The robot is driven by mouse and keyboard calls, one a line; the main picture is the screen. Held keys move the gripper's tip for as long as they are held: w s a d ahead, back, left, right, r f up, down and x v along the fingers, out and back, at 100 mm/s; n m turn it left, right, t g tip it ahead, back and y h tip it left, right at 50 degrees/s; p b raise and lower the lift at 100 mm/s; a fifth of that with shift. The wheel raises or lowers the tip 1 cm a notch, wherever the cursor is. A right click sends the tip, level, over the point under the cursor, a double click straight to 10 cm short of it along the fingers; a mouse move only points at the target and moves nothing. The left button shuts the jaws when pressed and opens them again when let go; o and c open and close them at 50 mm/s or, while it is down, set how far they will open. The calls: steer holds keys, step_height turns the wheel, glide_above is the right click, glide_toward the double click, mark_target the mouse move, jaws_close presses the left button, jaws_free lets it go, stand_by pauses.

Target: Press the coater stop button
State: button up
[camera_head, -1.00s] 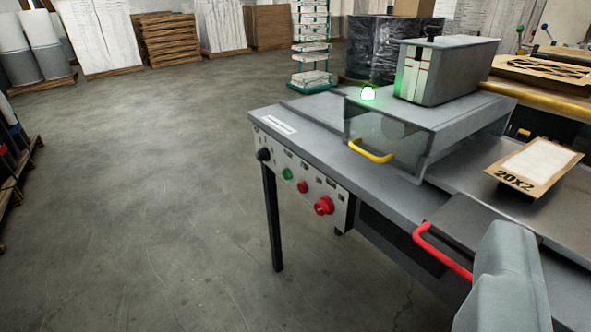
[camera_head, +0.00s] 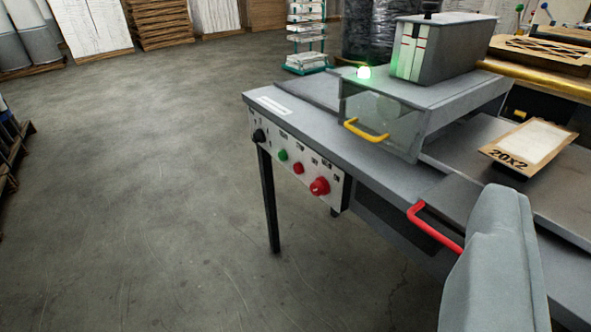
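The coater is a grey table-like machine with a white control panel (camera_head: 329,191) on its front edge. From left to right the panel carries a black knob (camera_head: 259,135), a green button (camera_head: 283,154), a small red button (camera_head: 299,168) and a larger red mushroom-shaped button (camera_head: 319,186). The labels are too small to read. A smooth grey part of my gripper or arm (camera_head: 492,265) fills the lower right, to the right of the panel and apart from it. Fingertips cannot be made out.
A clear cover with a yellow handle (camera_head: 366,130) and a lit green lamp (camera_head: 363,72) are on the coater. A red handle (camera_head: 434,228) juts out near my grey part. A filter box marked 20X2 (camera_head: 528,147) lies at right. The floor left of the coater is clear.

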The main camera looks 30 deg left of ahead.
jaws_close()
stand_by(1.5)
